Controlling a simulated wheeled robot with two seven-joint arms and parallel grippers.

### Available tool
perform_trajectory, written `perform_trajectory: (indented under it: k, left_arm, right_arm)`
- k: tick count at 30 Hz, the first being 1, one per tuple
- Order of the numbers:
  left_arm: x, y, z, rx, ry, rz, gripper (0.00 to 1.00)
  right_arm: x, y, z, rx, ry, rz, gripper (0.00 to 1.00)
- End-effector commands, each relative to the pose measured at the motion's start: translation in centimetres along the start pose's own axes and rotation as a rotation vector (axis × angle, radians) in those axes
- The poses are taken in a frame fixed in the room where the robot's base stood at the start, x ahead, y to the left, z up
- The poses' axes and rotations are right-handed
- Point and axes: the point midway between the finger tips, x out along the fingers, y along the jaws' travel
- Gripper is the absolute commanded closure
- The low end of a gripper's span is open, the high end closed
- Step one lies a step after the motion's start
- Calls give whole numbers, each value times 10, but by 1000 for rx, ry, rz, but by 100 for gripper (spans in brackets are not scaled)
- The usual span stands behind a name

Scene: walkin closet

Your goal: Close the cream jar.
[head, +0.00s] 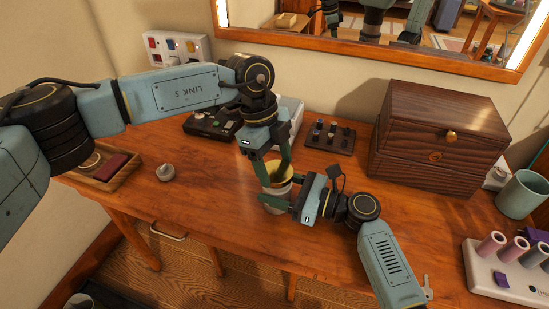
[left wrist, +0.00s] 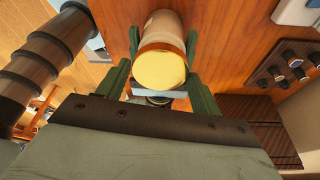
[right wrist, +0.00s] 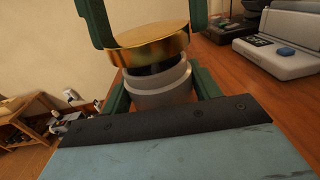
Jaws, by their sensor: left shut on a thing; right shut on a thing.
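The cream jar (head: 279,189) is a pale grey-white round pot on the wooden table, upright between my two grippers. My right gripper (head: 277,202) is shut around its body from the side; its green fingers flank the jar (right wrist: 160,88) in the right wrist view. My left gripper (head: 274,172) comes from above and is shut on the gold lid (head: 287,172). In the right wrist view the lid (right wrist: 153,43) is over the jar's mouth, slightly tilted, with a dark band between lid and jar. The lid's yellow top (left wrist: 159,69) faces the left wrist camera.
A dark wooden box (head: 440,135) stands at the right rear, with a mug (head: 521,194) beyond it. Dark stands with small items (head: 329,137) are behind the jar. A grey knob-like object (head: 165,172) and a wooden tray (head: 102,167) lie left.

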Motion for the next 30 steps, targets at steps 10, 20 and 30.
perform_trajectory:
  k: [10, 20, 30]
  left_arm:
    - [8, 0, 2, -1, 1, -1, 56]
    - [8, 0, 2, -1, 0, -1, 56]
    - [14, 0, 4, -3, 1, 0, 56]
  right_arm:
    - [0, 0, -1, 1, 2, 0, 79]
    - [0, 0, -1, 1, 2, 0, 79]
    - [0, 0, -1, 1, 2, 0, 79]
